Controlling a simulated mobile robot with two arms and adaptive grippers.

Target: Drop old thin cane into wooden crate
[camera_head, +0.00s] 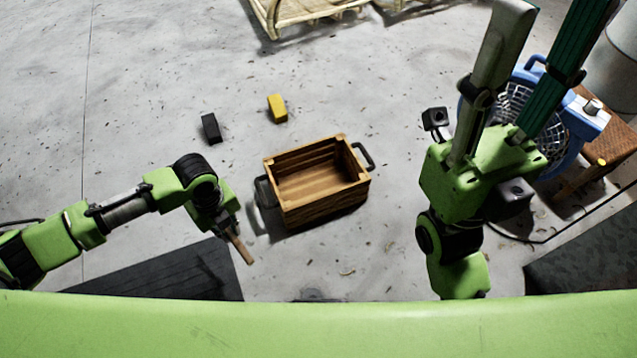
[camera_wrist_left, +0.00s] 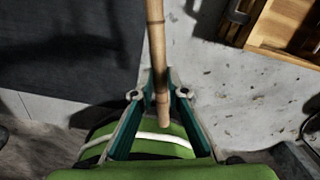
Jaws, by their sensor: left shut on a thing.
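The old thin cane (camera_head: 243,249) is a short tan-brown stick. My left gripper (camera_head: 229,224) is shut on it, left of the wooden crate. In the left wrist view the jointed cane (camera_wrist_left: 157,45) runs up from between the teal fingers (camera_wrist_left: 161,95). The wooden crate (camera_head: 325,207) is open-topped, with dark handles at its ends, and its visible inside looks empty. The crate's corner also shows at the upper right of the left wrist view (camera_wrist_left: 268,50). My right gripper (camera_head: 545,45) is raised close to the head camera, its fingers apart and nothing visible between them.
A black block (camera_head: 211,128) and a yellow block (camera_head: 277,108) lie on the floor behind the crate. A dark mat (camera_head: 165,275) is at lower left. A blue fan (camera_head: 580,128) and a wooden stool (camera_head: 612,150) stand at right. Rattan furniture (camera_head: 300,12) is at the top.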

